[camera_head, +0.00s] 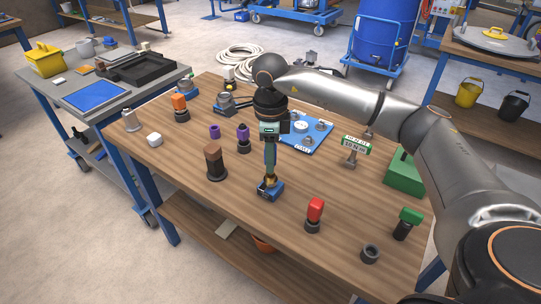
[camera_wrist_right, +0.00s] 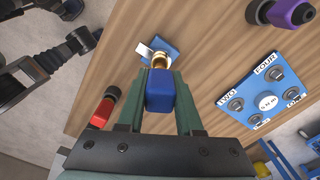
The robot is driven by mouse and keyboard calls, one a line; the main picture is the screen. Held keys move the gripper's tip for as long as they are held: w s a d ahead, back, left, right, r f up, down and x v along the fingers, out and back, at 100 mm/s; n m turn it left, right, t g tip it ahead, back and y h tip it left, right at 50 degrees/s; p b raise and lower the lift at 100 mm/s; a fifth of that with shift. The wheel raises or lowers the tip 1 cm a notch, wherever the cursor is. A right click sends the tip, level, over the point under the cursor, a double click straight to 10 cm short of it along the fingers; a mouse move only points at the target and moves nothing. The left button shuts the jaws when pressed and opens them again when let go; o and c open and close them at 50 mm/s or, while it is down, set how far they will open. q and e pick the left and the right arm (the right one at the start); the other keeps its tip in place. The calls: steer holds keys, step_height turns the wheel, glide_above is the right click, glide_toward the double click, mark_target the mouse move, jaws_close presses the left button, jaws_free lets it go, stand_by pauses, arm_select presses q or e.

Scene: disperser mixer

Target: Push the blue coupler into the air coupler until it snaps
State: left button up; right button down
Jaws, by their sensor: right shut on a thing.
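My right gripper (camera_head: 270,172) points straight down over the front middle of the wooden table. In the right wrist view its two green fingers (camera_wrist_right: 160,115) are shut on the blue coupler (camera_wrist_right: 160,90). The air coupler (camera_head: 269,188) is a brass fitting on a small blue base on the table, directly below the fingers. In the right wrist view the brass fitting (camera_wrist_right: 160,60) lines up with the far end of the blue coupler. The two look very close, but I cannot tell whether they touch or are joined. My left gripper is not seen in the head view.
A dark post with a brown top (camera_head: 214,162) stands left of the air coupler. A red-handled piece (camera_head: 315,211) stands to its right. A blue plate with sockets (camera_head: 307,137) and purple pieces (camera_head: 242,135) lie behind. The table's front edge is close to the air coupler.

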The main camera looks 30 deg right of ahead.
steer(key=shift+f, duration=0.3)
steer(key=shift+f+b, duration=0.3)
steer(key=shift+b, duration=0.05)
steer(key=shift+f, duration=0.2)
steer(key=shift+f+b, duration=0.45)
steer(key=shift+f, duration=0.1)
steer(key=shift+f, duration=0.35)
steer(key=shift+c, duration=2.4)
jaws_free()
